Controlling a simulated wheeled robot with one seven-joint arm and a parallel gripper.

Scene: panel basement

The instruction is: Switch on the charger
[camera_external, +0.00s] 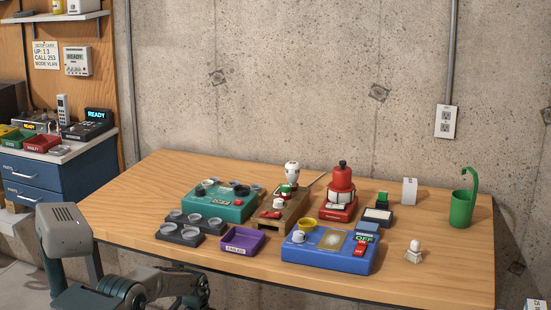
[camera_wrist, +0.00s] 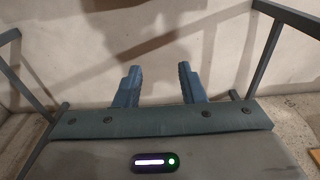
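No thing in view carries a label that I can read as charger. A blue box (camera_external: 315,255) on the front of the table has a small display reading OFF (camera_external: 365,239) and a red switch (camera_external: 359,250) at its right end. A small dark device with a green part (camera_external: 382,200) stands behind it. A teal device (camera_external: 218,203) with dark round parts is at the left. My gripper (camera_wrist: 158,88) shows in the wrist view with its two fingers apart and nothing between them. In the external view my arm is low at the left front, away from these devices.
Between the devices are a wooden stand (camera_external: 283,220), a red machine (camera_external: 341,190) and a purple tray (camera_external: 243,242). A green cup with a hook (camera_external: 461,208) and a small white object (camera_external: 413,252) are at the right. The table's left end and front right are clear.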

